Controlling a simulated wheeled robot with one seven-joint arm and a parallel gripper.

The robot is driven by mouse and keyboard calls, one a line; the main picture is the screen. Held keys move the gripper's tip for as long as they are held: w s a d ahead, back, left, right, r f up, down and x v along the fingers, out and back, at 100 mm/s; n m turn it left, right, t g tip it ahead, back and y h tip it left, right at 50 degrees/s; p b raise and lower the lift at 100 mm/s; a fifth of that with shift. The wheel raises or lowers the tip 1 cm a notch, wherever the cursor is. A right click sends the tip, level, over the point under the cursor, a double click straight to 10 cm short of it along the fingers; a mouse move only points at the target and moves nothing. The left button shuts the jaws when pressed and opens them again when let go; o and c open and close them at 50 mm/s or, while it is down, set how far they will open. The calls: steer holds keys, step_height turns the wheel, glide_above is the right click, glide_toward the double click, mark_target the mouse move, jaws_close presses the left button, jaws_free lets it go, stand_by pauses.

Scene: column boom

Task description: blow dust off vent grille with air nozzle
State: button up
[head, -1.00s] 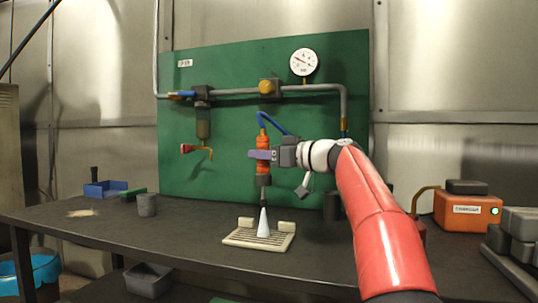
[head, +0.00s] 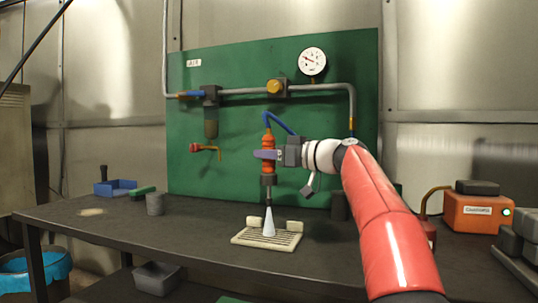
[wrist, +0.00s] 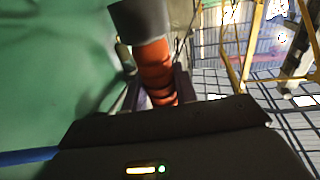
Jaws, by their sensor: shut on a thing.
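My gripper (head: 267,154) is shut on the orange air nozzle (head: 268,140), which hangs upright with its dark tip pointing down. The nozzle's orange body also shows between the jaws in the wrist view (wrist: 154,70). A blue hose (head: 280,119) runs from its top. A pale white cone of air (head: 269,224) spreads down from the tip onto the vent grille (head: 286,239). I cannot make out dust on the slats.
A green panel (head: 235,65) behind carries a pipe, a yellow knob (head: 274,86) and a gauge (head: 313,61). A grey cylinder (head: 155,204) and blue tray (head: 120,187) stand left. An orange box (head: 472,212) stands right.

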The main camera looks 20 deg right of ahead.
steer(key=shift+a, duration=0.1)
steer(key=shift+s+a+p+x, duration=0.1)
steer(key=shift+p+x, duration=0.05)
steer(key=shift+x, duration=0.55)
steer(key=shift+s+a+p+x, duration=0.1)
steer(key=shift+x, duration=0.6)
steer(key=shift+s+a+p+x, duration=0.1)
steer(key=shift+a+p+x, duration=0.05)
steer(key=shift+x, duration=0.55)
step_height(320, 180, up, 6)
steer(key=p, duration=0.1)
steer(key=shift+p, duration=0.3)
stand_by(0.7)
steer(key=shift+d, duration=0.1)
